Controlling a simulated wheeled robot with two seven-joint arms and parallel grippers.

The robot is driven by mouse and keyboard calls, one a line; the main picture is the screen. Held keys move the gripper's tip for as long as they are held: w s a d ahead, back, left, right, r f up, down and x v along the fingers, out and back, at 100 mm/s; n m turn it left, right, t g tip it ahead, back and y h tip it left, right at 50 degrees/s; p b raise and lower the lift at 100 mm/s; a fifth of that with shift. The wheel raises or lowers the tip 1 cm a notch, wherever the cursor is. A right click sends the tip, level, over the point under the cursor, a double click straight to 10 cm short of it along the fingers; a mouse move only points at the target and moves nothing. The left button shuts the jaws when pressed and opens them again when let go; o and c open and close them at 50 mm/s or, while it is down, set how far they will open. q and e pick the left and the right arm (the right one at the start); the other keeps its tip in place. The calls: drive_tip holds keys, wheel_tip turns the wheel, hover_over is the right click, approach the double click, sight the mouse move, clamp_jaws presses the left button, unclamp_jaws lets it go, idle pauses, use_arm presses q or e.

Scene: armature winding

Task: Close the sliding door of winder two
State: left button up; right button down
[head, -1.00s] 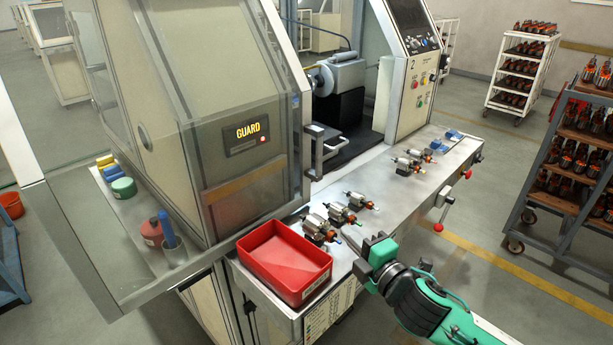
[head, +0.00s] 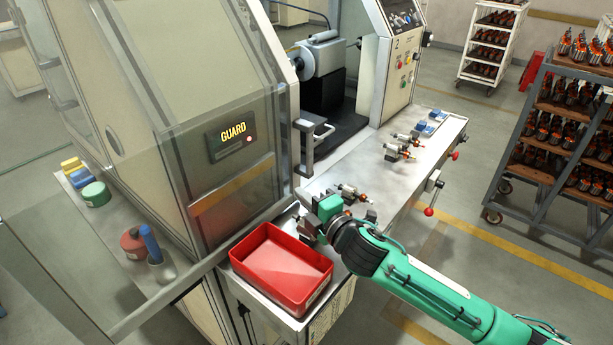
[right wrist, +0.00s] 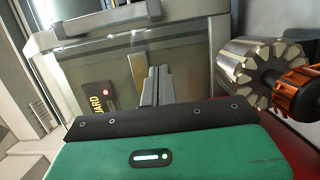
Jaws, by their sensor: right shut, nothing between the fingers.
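Winder two has a see-through sliding door (head: 235,130) that stands at the left, with the work opening to its right uncovered. Its upright grey handle (head: 308,148) is on the door's right edge; a grey bar that looks like this handle (right wrist: 108,22) crosses the top of the right wrist view. My right gripper (head: 308,229) is above the bench, below the handle and apart from it. Its fingers (right wrist: 152,86) are together and empty. It partly hides armatures on the bench. My left gripper is not in view.
A red tray (head: 281,268) lies on the bench close to my right gripper. Several armatures (head: 402,146) lie on the bench, and one armature (right wrist: 262,72) is close beside the gripper in the wrist view. A loaded rack (head: 560,130) stands at right.

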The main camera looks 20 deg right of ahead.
drive_tip(key=p+x, duration=0.1)
drive_tip(key=x, duration=0.2)
drive_tip(key=shift+w+r, duration=0.15)
drive_tip(key=shift+r, duration=0.05)
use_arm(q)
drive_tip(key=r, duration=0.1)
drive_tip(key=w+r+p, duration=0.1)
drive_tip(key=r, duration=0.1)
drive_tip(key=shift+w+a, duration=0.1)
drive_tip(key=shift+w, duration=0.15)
use_arm(e)
drive_tip(key=w+d, duration=0.2)
drive_tip(key=d, duration=0.1)
drive_tip(key=shift+d+f, duration=0.15)
drive_tip(key=shift+f, duration=0.05)
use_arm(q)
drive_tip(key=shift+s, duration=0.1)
